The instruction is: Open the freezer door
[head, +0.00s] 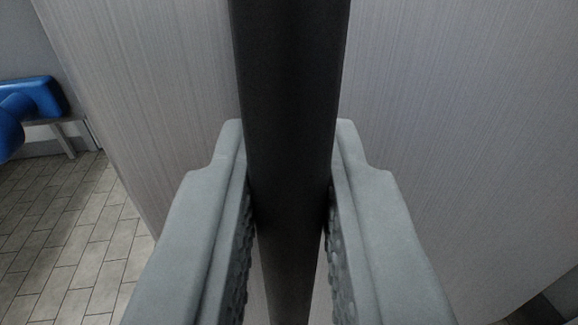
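A dark, upright bar handle (290,70) runs from the top to the bottom of the head view, close to the camera. Behind it is the brushed grey metal freezer door (440,130), which fills most of the picture. My gripper (288,190) has one grey finger on each side of the handle. Both fingers appear to press against the handle's sides, with their textured inner pads facing it. The handle hides part of the door, and the fingers hide the door's lower middle.
The door's left edge slants down the left side. Beyond it is a tiled floor (60,240) with open room. A blue object (35,98) on a grey bench-like support stands at the far left, by a wall. A dark strip shows at the lower right corner.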

